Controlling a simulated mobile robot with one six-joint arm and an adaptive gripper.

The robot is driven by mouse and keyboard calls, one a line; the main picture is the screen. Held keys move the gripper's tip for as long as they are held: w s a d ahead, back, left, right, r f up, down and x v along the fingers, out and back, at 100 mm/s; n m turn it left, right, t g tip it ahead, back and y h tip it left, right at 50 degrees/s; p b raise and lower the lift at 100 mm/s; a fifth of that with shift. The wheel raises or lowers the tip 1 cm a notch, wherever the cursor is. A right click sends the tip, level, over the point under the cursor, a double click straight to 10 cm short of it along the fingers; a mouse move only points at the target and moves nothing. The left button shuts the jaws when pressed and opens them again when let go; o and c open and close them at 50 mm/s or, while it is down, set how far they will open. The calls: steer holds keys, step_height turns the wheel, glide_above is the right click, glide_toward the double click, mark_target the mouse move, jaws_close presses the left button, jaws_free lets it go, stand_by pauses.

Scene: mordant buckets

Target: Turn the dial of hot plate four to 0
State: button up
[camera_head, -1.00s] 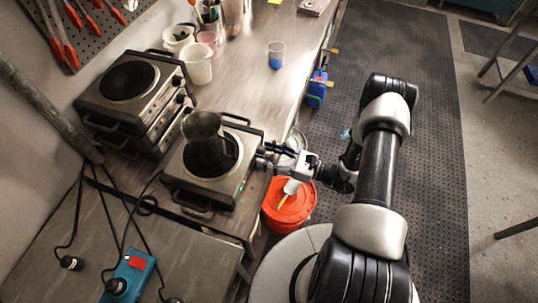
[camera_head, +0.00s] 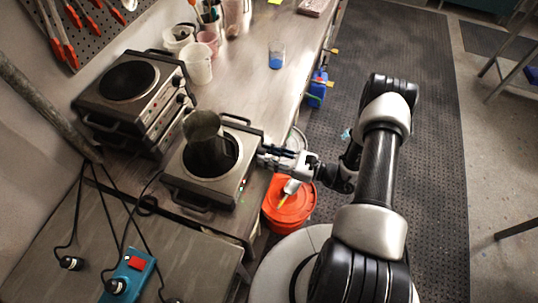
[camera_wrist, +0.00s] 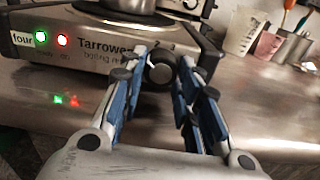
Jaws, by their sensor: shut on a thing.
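Hot plate four (camera_head: 172,172) stands alone on the bench, with a metal beaker (camera_head: 205,140) on its round plate. In the wrist view its front panel (camera_wrist: 95,48) carries the label "four" (camera_wrist: 23,40), a lit green light (camera_wrist: 41,37) and a lit red light (camera_wrist: 62,40). The black dial (camera_wrist: 161,70) is at the right part of the panel, between my fingertips. My gripper (camera_head: 262,154) reaches it from the right in the head view. In the wrist view my gripper (camera_wrist: 162,72) is shut on the dial. The dial's pointer setting is hidden.
Stacked hot plates (camera_head: 125,85) stand behind on the left. White and pink cups (camera_head: 198,65) and a beaker with blue liquid (camera_head: 277,56) are further back. An orange bucket (camera_head: 285,215) is on the floor below the bench edge. Cables and a blue power strip (camera_head: 128,275) lie at front left.

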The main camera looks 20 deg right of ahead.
steer(key=n+b, duration=0.1)
steer(key=n, duration=0.2)
steer(key=shift+f+n+b, duration=0.1)
steer(key=shift+n+b, duration=0.2)
steer(key=shift+n, duration=0.1)
steer(key=shift+n+b, duration=0.6)
steer(key=shift+n, duration=0.9)
steer(key=o, duration=1.1)
steer(key=shift+c, duration=0.2)
